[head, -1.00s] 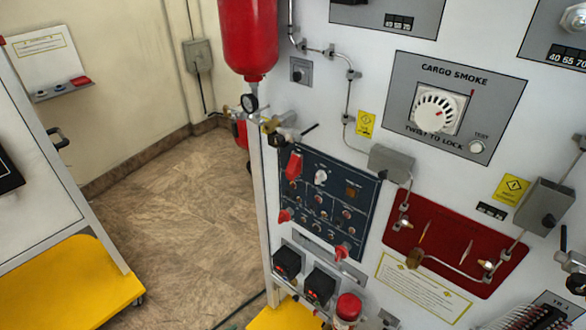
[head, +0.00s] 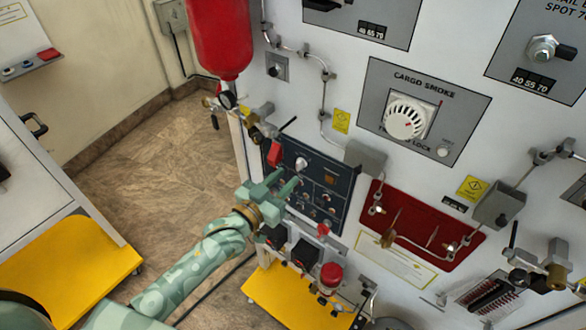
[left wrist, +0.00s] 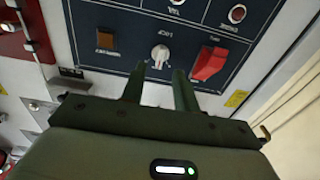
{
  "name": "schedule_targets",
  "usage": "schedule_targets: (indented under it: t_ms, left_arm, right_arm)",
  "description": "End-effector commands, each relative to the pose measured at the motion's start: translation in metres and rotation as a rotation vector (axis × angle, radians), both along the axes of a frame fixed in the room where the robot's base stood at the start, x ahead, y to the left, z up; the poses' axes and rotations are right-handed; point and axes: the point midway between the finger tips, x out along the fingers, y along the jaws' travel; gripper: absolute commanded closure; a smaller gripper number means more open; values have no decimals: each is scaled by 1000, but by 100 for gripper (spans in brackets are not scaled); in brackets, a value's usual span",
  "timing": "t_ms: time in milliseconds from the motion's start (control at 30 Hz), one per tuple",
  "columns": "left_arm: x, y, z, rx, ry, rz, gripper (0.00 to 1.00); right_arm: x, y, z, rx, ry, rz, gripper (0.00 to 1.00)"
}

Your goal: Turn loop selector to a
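The loop selector is a small white knob (head: 301,163) near the top of a dark blue panel (head: 343,197) in the head view. In the left wrist view the white knob (left wrist: 160,55) sits under a label that looks upside down. My left gripper (head: 287,181) is in front of this panel. Its two fingers (left wrist: 158,74) are apart and empty in the left wrist view, pointing at the knob, which shows between and just beyond the tips. Contact with the knob does not show. My right gripper is in neither view.
A red guarded switch (left wrist: 210,63) and an amber indicator (left wrist: 107,38) flank the knob. A red bottle (head: 220,38) hangs at the panel's left edge, with valves below it. Black boxes (head: 304,254) sit under the panel. Open floor (head: 170,165) lies to the left.

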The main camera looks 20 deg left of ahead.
Motion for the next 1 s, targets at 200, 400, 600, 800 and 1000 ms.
schedule_targets:
  t_ms: [200,400,600,800,1000]
  left_arm:
    - [32,-11,0,0,0,0,69]
    - [40,-14,-1,1,2,0,69]
    - [40,-14,0,2,2,0,69]
    - [40,-14,0,2,2,0,100]
    - [40,-14,0,-7,5,1,100]
  right_arm:
    - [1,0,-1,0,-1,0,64]
    - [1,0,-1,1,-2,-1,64]
    - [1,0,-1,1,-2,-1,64]
    - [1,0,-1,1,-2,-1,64]
    - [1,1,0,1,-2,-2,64]
